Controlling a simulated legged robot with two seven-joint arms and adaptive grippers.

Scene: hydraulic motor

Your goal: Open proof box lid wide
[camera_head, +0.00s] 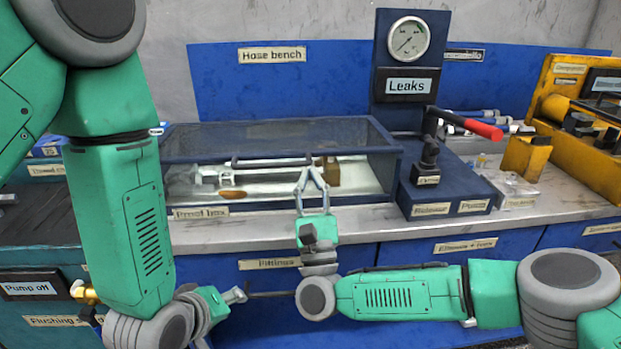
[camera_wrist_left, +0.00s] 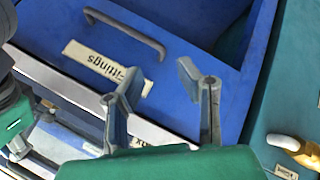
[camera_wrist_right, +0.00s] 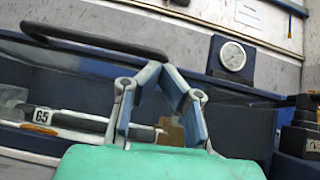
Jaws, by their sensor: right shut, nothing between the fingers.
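The proof box (camera_head: 205,212) stands on the bench, with a dark-framed, see-through lid (camera_head: 280,135) lying across its top. The lid's dark bar handle (camera_head: 265,161) is at its front edge; the bar also shows in the right wrist view (camera_wrist_right: 90,40). My right gripper (camera_head: 312,172) is at the front of the box, by the right end of the handle. Its fingertips (camera_wrist_right: 165,72) meet with nothing between them; contact with the lid is unclear. My left gripper (camera_head: 238,296) is low, in front of the fittings drawer (camera_wrist_left: 130,60), with its fingers apart and empty.
A red-handled pump lever (camera_head: 470,125) is right of the box. A yellow unit (camera_head: 585,140) is at the far right. The drawer handle (camera_wrist_left: 125,30) is near my left fingers.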

